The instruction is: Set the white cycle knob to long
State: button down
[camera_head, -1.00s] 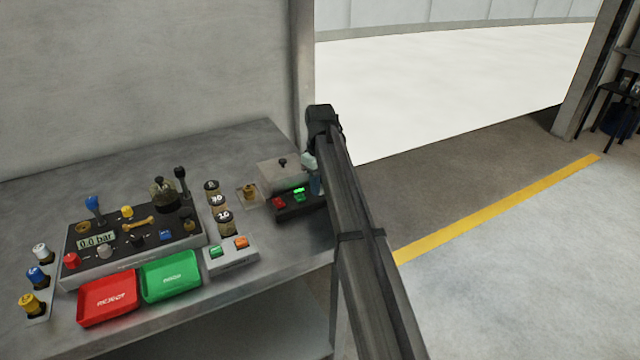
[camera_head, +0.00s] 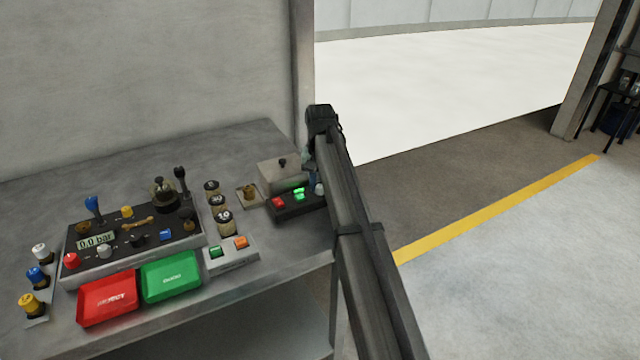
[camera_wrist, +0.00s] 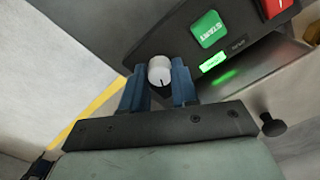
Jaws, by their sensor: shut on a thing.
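The white cycle knob (camera_wrist: 160,72) sits on the dark control box (camera_wrist: 178,38), between the two blue fingers of my gripper (camera_wrist: 160,88). The fingers are shut on its sides. A dark pointer line on the knob points towards the bottom of the wrist view. In the head view the knob (camera_head: 319,188) shows as a small pale spot at the right end of the box (camera_head: 290,209), and my arm hides most of the gripper. The wording around the knob cannot be read.
The box also carries a green START button (camera_wrist: 208,28), a red button (camera_wrist: 276,6) and a lit green label (camera_wrist: 214,60). A grey metal box (camera_head: 280,178) with a black knob stands behind it. Trays and a valve panel (camera_head: 130,235) lie to the left.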

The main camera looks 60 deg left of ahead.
aim_at(320, 186)
jog(key=shift+m, duration=0.5)
jog(key=c, duration=0.9)
grip_release()
jog(key=shift+o, duration=0.2)
notch_tip(320, 186, up, 14)
jog(key=shift+f, duration=0.1)
